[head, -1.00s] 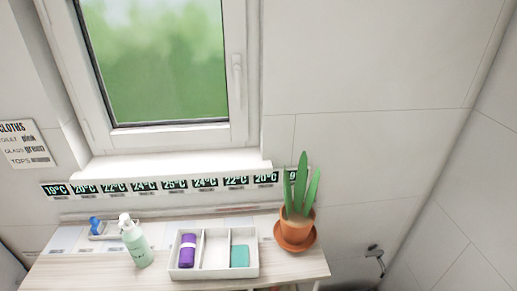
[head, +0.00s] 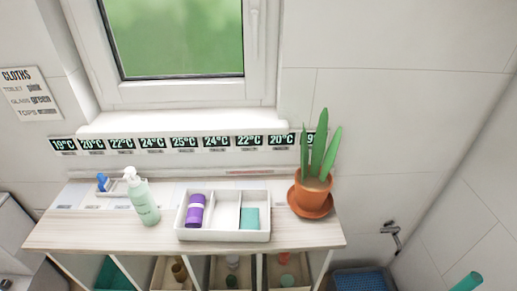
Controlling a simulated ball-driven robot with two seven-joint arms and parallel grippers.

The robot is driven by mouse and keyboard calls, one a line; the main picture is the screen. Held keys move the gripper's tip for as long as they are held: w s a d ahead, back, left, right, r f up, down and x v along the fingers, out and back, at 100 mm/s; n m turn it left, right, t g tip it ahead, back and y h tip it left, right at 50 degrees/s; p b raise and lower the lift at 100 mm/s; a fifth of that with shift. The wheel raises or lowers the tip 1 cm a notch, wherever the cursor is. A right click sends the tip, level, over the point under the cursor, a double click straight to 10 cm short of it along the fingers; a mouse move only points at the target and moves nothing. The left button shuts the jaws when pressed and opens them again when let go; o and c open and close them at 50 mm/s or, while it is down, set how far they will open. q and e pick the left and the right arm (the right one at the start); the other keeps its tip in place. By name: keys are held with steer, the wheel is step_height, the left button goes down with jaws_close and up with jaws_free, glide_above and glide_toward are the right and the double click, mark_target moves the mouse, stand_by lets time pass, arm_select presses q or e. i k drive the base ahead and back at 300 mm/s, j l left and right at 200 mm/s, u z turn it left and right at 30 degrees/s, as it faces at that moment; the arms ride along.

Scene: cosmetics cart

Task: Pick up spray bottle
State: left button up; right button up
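A pale green spray bottle (head: 144,203) with a white pump head stands upright on the wooden top of the cart (head: 80,232), left of the white divided tray. Its whole height shows in the head view. Neither of my grippers shows in this view.
A white divided tray (head: 223,235) holds a purple roll (head: 196,210) and a teal block (head: 249,218). A potted plant (head: 313,190) stands at the right end. A small blue item (head: 102,182) sits behind the bottle. Bins with objects (head: 231,272) fill the shelf below. A blue basket (head: 364,281) is at lower right.

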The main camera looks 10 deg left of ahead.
mark_target(140, 195)
steer(key=u, duration=1.45)
